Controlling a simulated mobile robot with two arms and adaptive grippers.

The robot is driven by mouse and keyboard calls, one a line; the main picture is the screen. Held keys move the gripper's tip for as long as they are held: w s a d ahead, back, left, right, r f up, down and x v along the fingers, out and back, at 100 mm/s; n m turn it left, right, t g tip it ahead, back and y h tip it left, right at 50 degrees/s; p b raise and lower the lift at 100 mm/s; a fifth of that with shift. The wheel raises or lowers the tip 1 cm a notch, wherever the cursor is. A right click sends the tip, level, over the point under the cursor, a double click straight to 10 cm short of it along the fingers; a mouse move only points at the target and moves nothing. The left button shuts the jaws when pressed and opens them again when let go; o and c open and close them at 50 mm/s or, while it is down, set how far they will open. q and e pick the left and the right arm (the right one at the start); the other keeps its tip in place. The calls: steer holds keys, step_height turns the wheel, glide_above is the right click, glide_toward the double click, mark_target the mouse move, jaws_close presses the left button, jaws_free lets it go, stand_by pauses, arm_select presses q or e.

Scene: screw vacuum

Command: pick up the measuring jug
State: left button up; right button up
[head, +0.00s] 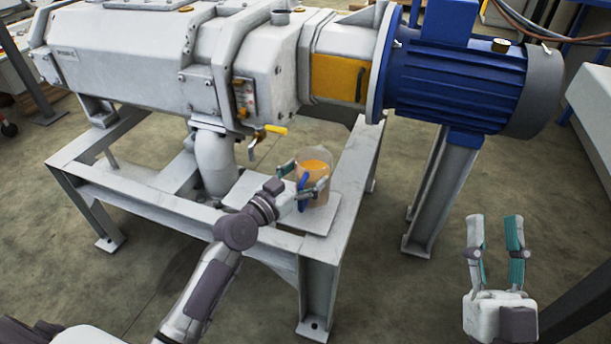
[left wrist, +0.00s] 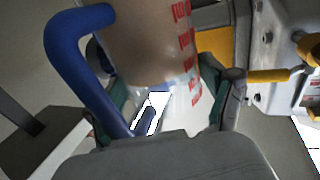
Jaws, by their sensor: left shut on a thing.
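The measuring jug (head: 315,165) is clear with orange-brown contents and a blue handle (head: 303,190). It is at the metal frame's front corner, below the pump body. My left gripper (head: 301,184) is shut on the jug, one finger on each side of it. In the left wrist view the jug (left wrist: 150,45) fills the upper middle, with red markings on its wall and the blue handle (left wrist: 68,65) at left. Whether its base touches the plate below is hidden. My right gripper (head: 496,240) is open and empty at the lower right, away from the jug.
A light plate (head: 320,217) lies on the grey frame (head: 128,194) around the jug. A valve with a yellow lever (head: 276,130) hangs close by, left of the jug. The blue motor (head: 455,80) overhangs at right. The floor between the frame and my right gripper is clear.

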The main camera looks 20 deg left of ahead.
arm_select(q)
steer(key=shift+s+d+r+p, duration=0.15)
steer(key=shift+d+r+p, duration=0.2)
steer(key=shift+d+r, duration=0.15)
steer(key=shift+s+d+r+p, duration=0.15)
steer(key=shift+d+r+p, duration=0.2)
steer(key=shift+d, duration=0.2)
arm_select(e)
step_height(320, 180, down, 10)
steer(key=w+d+g+h+p, duration=0.1)
steer(key=w+g+h, duration=0.1)
steer(key=g, duration=0.5)
arm_select(q)
steer(key=s+d+r+p, duration=0.2)
steer(key=d+r, duration=0.3)
steer(key=d, duration=0.4)
steer(key=shift+s+r+p, duration=0.3)
steer(key=shift+s+p, duration=0.05)
steer(key=shift+p, duration=0.45)
arm_select(e)
steer(key=s+d+f+g+h, duration=0.3)
steer(key=s+f+g, duration=0.5)
steer(key=f, duration=0.4)
steer(key=shift+d+m+g, duration=0.4)
steer(key=shift+d+g, duration=0.1)
steer(key=shift+g, duration=0.1)
steer(key=shift+s, duration=0.2)
